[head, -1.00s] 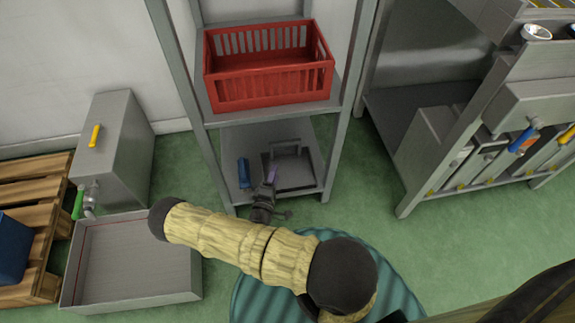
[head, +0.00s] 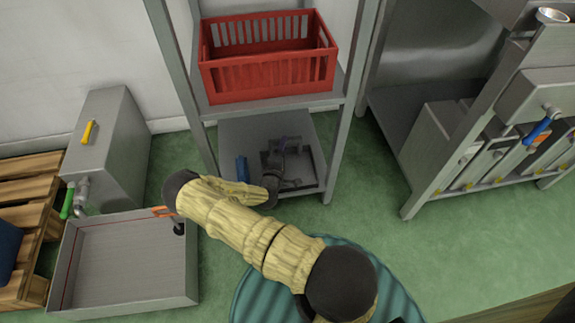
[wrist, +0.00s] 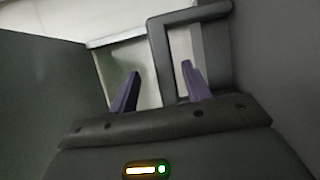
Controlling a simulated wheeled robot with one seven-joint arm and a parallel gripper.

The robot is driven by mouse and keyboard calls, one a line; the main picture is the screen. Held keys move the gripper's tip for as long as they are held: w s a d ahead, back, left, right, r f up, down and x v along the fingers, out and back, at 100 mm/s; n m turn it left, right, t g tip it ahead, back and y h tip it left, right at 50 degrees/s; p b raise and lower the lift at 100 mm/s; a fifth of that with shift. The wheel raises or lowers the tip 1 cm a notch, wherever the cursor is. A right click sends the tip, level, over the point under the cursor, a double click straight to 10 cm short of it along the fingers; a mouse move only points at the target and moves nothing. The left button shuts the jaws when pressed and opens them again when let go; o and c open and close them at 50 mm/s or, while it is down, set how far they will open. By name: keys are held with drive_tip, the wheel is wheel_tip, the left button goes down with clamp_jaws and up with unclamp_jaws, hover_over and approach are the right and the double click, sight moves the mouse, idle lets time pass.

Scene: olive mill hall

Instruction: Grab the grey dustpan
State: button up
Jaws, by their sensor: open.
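The grey dustpan (head: 312,165) lies on the bottom shelf of the metal rack, partly hidden by my gripper (head: 286,150). In the wrist view its dark grey loop handle (wrist: 158,50) stands in front of my gripper (wrist: 160,70). My two purple fingers are apart. The near bar of the handle shows between them; the right finger overlaps the loop's opening and the left finger is outside it. I cannot tell whether either finger touches the bar.
A blue object (head: 242,168) stands left of the dustpan. A red crate (head: 268,77) sits on the shelf above. The rack's posts (head: 340,130) flank the space. A metal tray (head: 125,255) is on the floor at left.

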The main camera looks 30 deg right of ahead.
drive_tip(key=shift+w+d+f+b, duration=0.25)
drive_tip(key=shift+w+d+b, duration=0.1)
drive_tip(key=shift+b, duration=0.2)
drive_tip(key=b+x, duration=0.1)
drive_tip(key=x, duration=0.1)
drive_tip(key=b+x, duration=0.1)
drive_tip(key=b, duration=0.1)
drive_tip(key=shift+w+d+f, duration=0.2)
drive_tip(key=shift+w, duration=0.15)
drive_tip(key=shift+w+d+r, duration=0.15)
clamp_jaws()
